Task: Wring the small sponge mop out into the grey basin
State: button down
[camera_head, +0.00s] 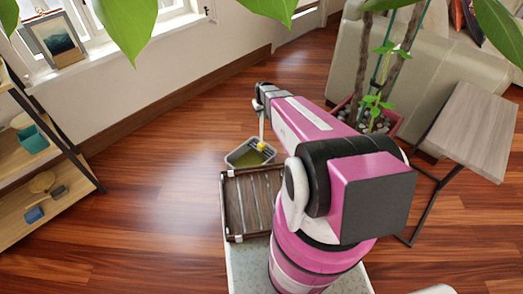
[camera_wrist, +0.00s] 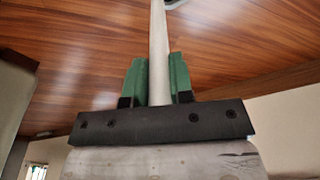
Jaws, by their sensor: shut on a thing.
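The grey basin (camera_head: 231,161) stands on the wooden floor in the head view, with yellowish-green liquid inside. The small sponge mop has a pale upright handle (camera_head: 261,128) and a small yellow and dark head (camera_head: 262,147) at the basin's right side. I cannot tell whether the head touches the basin or the liquid. In the wrist view, my gripper (camera_wrist: 156,78) has green fingers shut on the pale mop handle (camera_wrist: 158,45). The mop head is out of clear sight there. In the head view my arm hides most of the gripper.
A slatted wooden tray (camera_head: 232,238) sits just in front of the basin. A potted plant (camera_head: 389,125), a side table (camera_head: 468,125) and a sofa (camera_head: 440,75) stand right. A shelf (camera_head: 75,189) stands left. Floor between shelf and basin is clear.

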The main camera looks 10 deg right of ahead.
jog(key=shift+r, duration=0.1)
jog(key=shift+r, duration=5.45)
